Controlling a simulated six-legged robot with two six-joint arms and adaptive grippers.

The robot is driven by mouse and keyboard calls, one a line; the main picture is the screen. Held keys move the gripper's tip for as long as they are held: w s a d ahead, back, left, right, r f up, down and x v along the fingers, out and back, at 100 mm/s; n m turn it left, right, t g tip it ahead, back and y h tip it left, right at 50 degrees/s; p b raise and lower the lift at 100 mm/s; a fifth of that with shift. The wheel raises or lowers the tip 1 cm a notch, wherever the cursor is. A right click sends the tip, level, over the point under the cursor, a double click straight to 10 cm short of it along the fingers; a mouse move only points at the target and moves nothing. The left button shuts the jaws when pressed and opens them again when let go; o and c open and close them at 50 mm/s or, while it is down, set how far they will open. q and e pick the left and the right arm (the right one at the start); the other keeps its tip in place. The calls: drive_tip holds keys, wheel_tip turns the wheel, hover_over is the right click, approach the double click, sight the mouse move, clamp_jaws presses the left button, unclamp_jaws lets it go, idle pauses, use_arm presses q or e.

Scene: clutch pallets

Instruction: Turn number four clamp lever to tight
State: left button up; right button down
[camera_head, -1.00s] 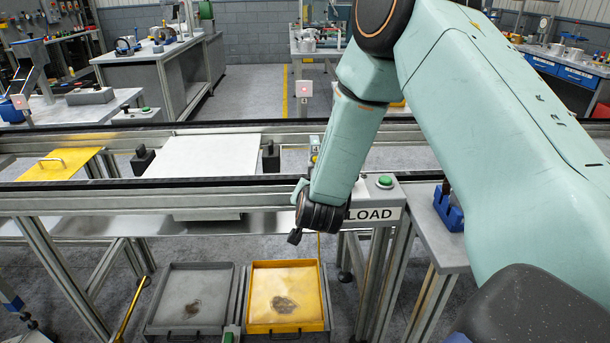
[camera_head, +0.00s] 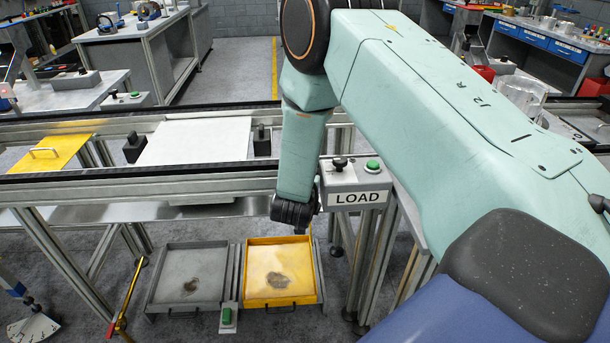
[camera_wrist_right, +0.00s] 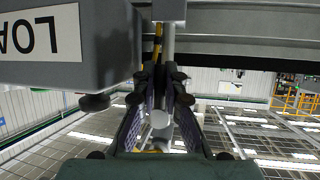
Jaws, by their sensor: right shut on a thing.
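My right gripper (camera_head: 293,213) hangs at the front rail of the conveyor frame, just left of the LOAD box, in the head view. In the right wrist view my right gripper (camera_wrist_right: 160,88) is closed around a pale grey rod with a round end (camera_wrist_right: 159,119), which looks like the clamp lever. A thin yellow part shows beside the rod near the fingertips. My arm hides the clamp and its number in the head view, so the lever's setting cannot be told. My left gripper is not in view.
The LOAD box (camera_head: 354,185), with a black knob and green button, is close right of my right gripper. A white plate (camera_head: 196,141) lies on the conveyor, with a yellow plate (camera_head: 52,153) farther left. A grey tray (camera_head: 162,294) and a yellow tray (camera_head: 308,270) are on the floor below.

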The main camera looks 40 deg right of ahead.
drive_tip(key=c, duration=1.4)
unclamp_jaws()
drive_tip(key=shift+s, duration=0.1)
drive_tip(key=v, duration=1.2)
drive_tip(key=shift+r, duration=0.1)
